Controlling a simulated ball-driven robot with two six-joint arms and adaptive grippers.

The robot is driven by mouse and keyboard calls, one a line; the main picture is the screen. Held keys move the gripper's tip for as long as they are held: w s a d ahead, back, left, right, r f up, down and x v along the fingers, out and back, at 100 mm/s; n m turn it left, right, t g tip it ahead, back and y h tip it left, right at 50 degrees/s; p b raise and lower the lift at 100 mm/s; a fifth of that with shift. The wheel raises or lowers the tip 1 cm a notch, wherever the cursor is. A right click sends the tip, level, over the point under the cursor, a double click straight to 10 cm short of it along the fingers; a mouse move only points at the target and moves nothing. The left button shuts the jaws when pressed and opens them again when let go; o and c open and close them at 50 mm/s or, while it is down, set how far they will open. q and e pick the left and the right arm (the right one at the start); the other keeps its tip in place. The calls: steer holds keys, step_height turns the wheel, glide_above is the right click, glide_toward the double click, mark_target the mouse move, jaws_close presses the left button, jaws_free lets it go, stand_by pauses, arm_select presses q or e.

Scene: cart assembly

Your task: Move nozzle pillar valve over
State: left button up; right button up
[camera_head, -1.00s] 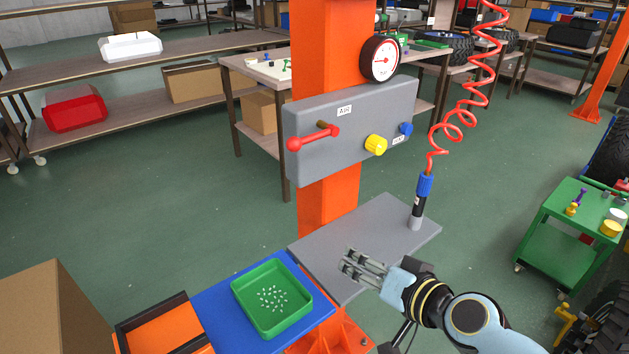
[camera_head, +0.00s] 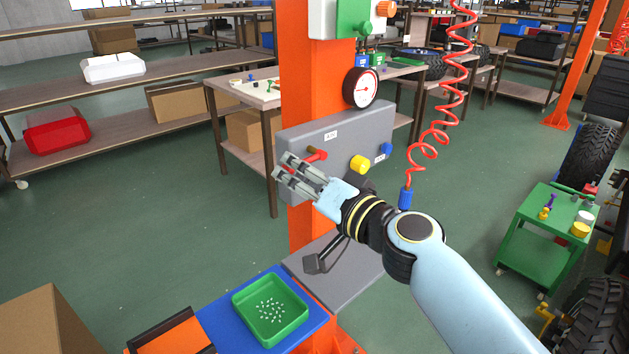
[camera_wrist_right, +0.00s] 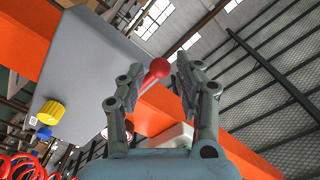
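The red valve lever (camera_head: 319,154) is on the grey panel (camera_head: 340,130) fixed to the orange pillar. In the head view my right gripper covers most of it. In the right wrist view its red ball end (camera_wrist_right: 158,68) shows between the two fingers. My right gripper (camera_head: 281,166) is open in front of the panel's left part; the fingers (camera_wrist_right: 160,70) stand apart, and contact with the lever cannot be told. The blue-topped nozzle (camera_head: 405,198) hangs below the coiled red hose (camera_head: 440,110); its lower part is hidden by my arm. My left gripper is not in view.
A yellow knob (camera_head: 360,164) and a blue knob (camera_head: 386,150) sit right of the lever. A pressure gauge (camera_head: 361,88) is above. Below are a grey shelf (camera_head: 330,285) and a green tray (camera_head: 268,338) of small white parts. A green cart (camera_head: 535,225) stands at right.

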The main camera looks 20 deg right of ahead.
steer(key=shift+x, duration=0.8)
steer(key=c, duration=0.6)
steer(key=shift+d+f+b, duration=0.1)
steer(key=shift+f+b, duration=1.1)
steer(key=shift+b, duration=0.1)
steer(key=shift+c, duration=0.4)
steer(key=shift+d, duration=0.1)
steer(key=shift+w+d+f+b, duration=0.1)
steer(key=shift+d+f+b, duration=0.15)
steer(key=shift+f+b, duration=0.3)
steer(key=shift+w+d+f+b, duration=0.1)
steer(key=shift+d+f+b, duration=0.1)
steer(key=shift+f+b, duration=0.35)
steer(key=shift+r, duration=0.1)
